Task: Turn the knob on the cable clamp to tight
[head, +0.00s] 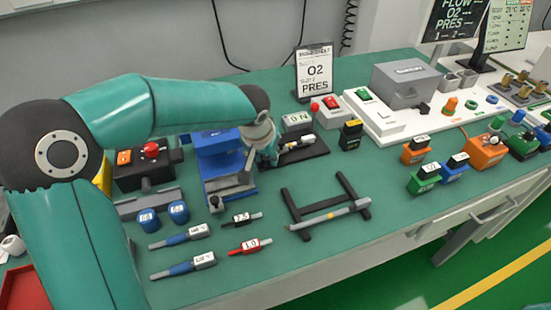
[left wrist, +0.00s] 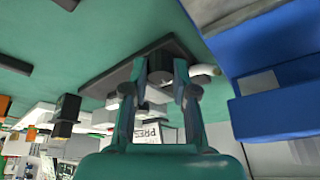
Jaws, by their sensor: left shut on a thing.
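The cable clamp has a flat dark base plate (head: 312,153), on the green bench just right of the blue vise-like block. My left gripper (head: 268,156) reaches down at the left end of this plate and hides part of the clamp. In the left wrist view, the gripper (left wrist: 158,82) is shut on a dark round knob (left wrist: 160,62) above the dark plate (left wrist: 110,70). A pale rounded piece (left wrist: 205,70) lies beside the knob. I cannot read the knob's setting. My right gripper is not in view.
The blue block (head: 218,150) stands close on the left of the gripper; it also shows in the left wrist view (left wrist: 280,60). A dark stand with a grey rod (head: 330,215) lies in front. An O2 PRES sign (head: 315,72) and a yellow-topped black block (head: 351,134) stand nearby.

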